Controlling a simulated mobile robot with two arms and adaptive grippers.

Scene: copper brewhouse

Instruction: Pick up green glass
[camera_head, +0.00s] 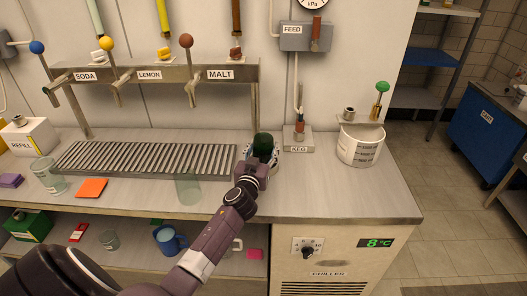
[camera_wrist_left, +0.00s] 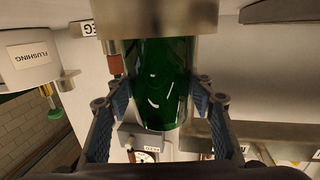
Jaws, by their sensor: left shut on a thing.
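The dark green glass (camera_head: 263,144) is at the back of the counter, just left of the KEG fitting in the head view. My left gripper (camera_head: 259,160) reaches it from the front and is shut on it. In the left wrist view, which looks upside down, the green glass (camera_wrist_left: 162,85) sits between the two blue-padded fingers of my left gripper (camera_wrist_left: 158,92). I cannot tell whether its base touches the counter. My right gripper is not in view.
A clear glass (camera_head: 188,189) stands left of my left arm, and another (camera_head: 48,176) farther left. The drip grate (camera_head: 145,158) lies under the SODA, LEMON and MALT taps. A white bucket (camera_head: 360,146) stands at the right. The counter's front right is clear.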

